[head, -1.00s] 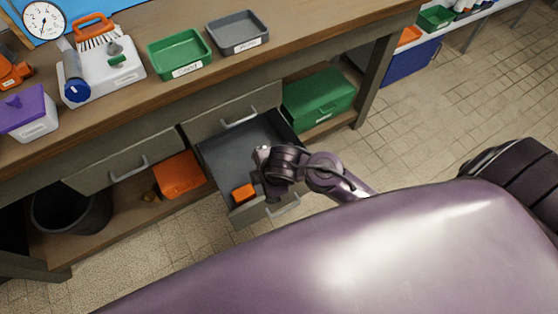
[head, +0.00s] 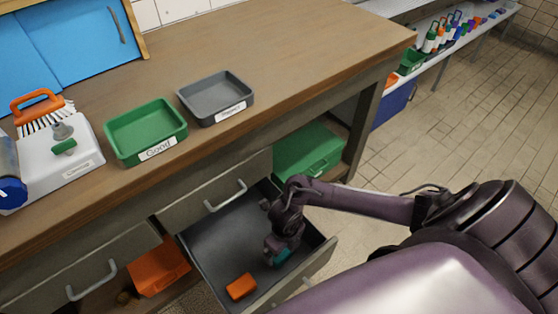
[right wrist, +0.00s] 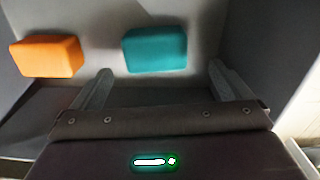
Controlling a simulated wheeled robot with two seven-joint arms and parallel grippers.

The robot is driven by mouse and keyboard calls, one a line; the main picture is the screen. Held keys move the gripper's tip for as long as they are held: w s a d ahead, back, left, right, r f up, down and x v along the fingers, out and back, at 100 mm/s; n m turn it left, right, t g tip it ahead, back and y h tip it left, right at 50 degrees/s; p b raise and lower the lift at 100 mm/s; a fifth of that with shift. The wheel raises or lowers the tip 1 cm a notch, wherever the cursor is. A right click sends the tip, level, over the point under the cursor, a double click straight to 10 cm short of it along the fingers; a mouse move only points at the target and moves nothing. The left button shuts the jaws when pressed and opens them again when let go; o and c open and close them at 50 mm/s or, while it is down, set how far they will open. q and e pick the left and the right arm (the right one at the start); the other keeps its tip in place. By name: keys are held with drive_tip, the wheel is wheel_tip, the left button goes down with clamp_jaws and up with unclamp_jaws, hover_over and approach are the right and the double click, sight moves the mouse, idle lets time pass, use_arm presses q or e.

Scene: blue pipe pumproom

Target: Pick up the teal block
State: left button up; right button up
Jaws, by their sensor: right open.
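The teal block (right wrist: 155,50) lies on the floor of the open drawer (head: 215,255). In the right wrist view it is ahead of my right gripper (right wrist: 160,80), roughly in line with the gap between the two fingers and apart from them. The fingers are spread and empty. In the head view my right gripper reaches down into the drawer and largely hides the teal block (head: 283,256). An orange block (head: 241,286) lies to the left in the same drawer; it also shows in the right wrist view (right wrist: 47,56). My left gripper is not in view.
Drawer walls stand close around my right gripper. On the bench are a green tray (head: 147,130) labelled Good and a grey tray (head: 216,98). A green box (head: 308,150) sits on the shelf under the bench, and an orange bin (head: 160,268) is left of the drawer.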

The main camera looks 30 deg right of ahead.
drive_tip(key=f, duration=0.3)
drive_tip(key=f+b, duration=0.1)
drive_tip(key=f, duration=0.1)
drive_tip(key=shift+w+a, duration=0.3)
drive_tip(key=shift+f, duration=0.2)
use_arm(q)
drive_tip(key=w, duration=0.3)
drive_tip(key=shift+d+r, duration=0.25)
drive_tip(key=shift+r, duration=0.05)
use_arm(e)
drive_tip(key=c, duration=1.2)
drive_tip(key=shift+o, duration=0.2)
drive_tip(key=shift+r, duration=0.15)
